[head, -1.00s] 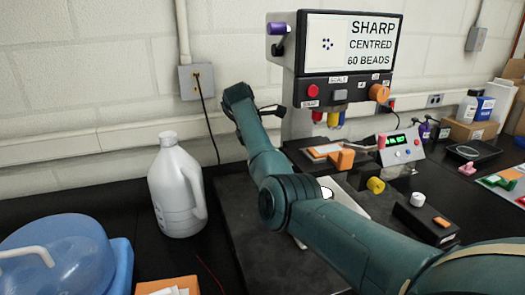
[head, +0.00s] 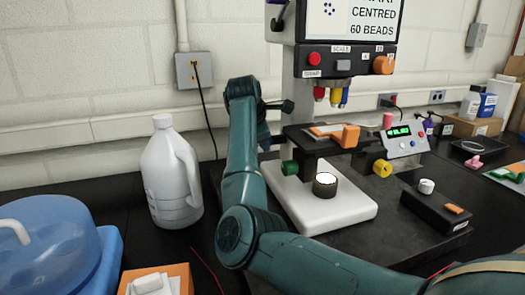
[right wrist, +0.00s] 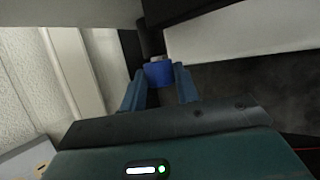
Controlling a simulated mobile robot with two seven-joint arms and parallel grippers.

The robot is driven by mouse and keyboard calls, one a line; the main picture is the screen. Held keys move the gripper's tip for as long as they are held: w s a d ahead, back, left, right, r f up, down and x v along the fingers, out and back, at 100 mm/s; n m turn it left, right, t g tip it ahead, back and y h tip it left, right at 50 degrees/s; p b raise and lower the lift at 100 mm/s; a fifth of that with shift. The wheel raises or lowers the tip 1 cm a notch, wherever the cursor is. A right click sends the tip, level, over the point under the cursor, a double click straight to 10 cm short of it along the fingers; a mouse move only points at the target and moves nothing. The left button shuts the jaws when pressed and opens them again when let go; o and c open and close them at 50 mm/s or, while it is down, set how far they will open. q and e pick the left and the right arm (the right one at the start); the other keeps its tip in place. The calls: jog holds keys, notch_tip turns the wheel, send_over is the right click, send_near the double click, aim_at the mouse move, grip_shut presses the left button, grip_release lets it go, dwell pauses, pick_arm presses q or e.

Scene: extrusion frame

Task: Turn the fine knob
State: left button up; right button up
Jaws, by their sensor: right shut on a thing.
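A blue knob (right wrist: 158,73) on a dark shaft sits between the two fingers of my right gripper (right wrist: 159,80) in the right wrist view. The gripper is shut on it. In the head view my right arm reaches along the left side of the microscope-like instrument (head: 300,90), and its forearm hides the fingers and the blue knob. A green knob (head: 290,168) and a yellow knob (head: 382,168) show on either side of the lower stand. The display above is cut off at the top; "CENTRED" and "60 BEADS" are readable. My left gripper is out of view.
The instrument's white base (head: 340,212) carries a round lit disc (head: 325,184). A white jug (head: 168,170) and a blue-lidded container (head: 45,250) stand to the left. A black box (head: 433,208) and a small meter (head: 404,140) are to the right.

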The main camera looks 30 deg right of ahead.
dwell(0.3)
jog(key=o, duration=1)
jog(key=shift+c, duration=0.2)
jog(key=b+v, duration=0.1)
jog(key=v, duration=1.2)
jog(key=shift+s+b, duration=0.2)
jog(key=shift+b, duration=0.2)
jog(key=shift+a, duration=0.1)
